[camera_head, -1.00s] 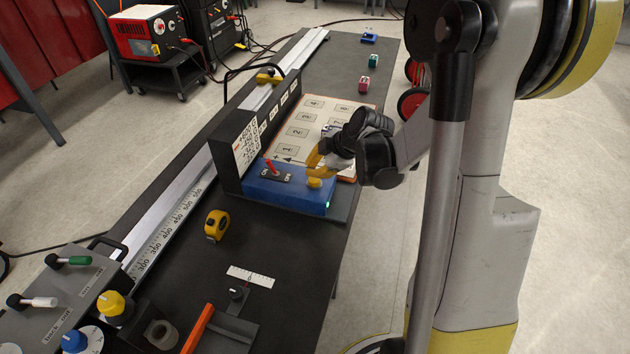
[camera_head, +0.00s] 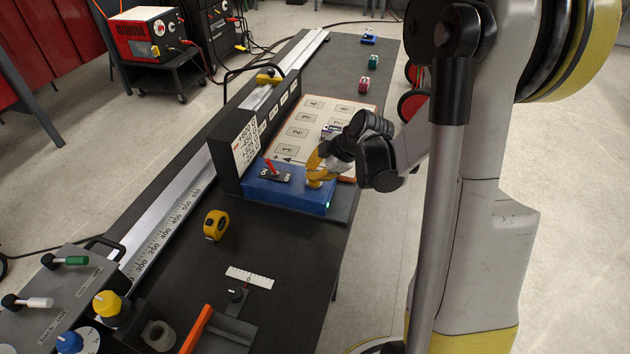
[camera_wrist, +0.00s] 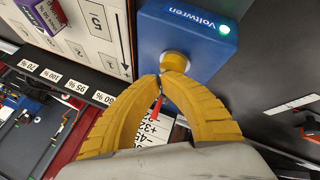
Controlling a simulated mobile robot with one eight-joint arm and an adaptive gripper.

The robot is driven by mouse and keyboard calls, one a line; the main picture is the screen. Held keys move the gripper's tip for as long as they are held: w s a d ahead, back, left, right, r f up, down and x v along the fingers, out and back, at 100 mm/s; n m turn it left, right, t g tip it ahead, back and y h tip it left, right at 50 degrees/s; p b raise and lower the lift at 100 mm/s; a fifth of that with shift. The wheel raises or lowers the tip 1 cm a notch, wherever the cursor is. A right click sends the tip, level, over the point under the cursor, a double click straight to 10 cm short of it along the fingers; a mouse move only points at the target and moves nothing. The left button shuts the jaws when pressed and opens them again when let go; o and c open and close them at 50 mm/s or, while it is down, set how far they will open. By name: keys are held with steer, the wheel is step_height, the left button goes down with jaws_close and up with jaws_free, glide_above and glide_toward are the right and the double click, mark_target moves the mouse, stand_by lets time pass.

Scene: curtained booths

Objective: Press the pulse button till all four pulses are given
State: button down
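The blue box (camera_head: 270,192), labelled Voltwren in the wrist view (camera_wrist: 207,50), sits on the dark bench with a green light lit at its corner. Its round yellow button (camera_head: 314,183) also shows in the wrist view (camera_wrist: 174,61). A red-levered switch (camera_head: 270,168) stands beside the button. My gripper (camera_head: 312,172) points down at the button, its yellow fingertips together at the button's edge in the wrist view (camera_wrist: 161,76). It holds nothing visible. Whether the tips touch the button, or the button is pressed in, I cannot tell.
A black upright panel (camera_head: 226,153) with labels stands behind the blue box. A board with numbered squares (camera_head: 318,109) lies beyond it. A yellow tape measure (camera_head: 215,225) and a long scale rail (camera_head: 165,235) are on the bench. Free bench lies in front of the box.

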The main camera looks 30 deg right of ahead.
steer(key=shift+f, duration=0.25)
steer(key=shift+r, duration=0.15)
steer(key=shift+r+p, duration=0.5)
steer(key=shift+r, duration=0.35)
steer(key=shift+r, duration=0.1)
step_height(320, 180, up, 6)
steer(key=p, duration=0.4)
steer(key=shift+p, duration=0.3)
stand_by(3.7)
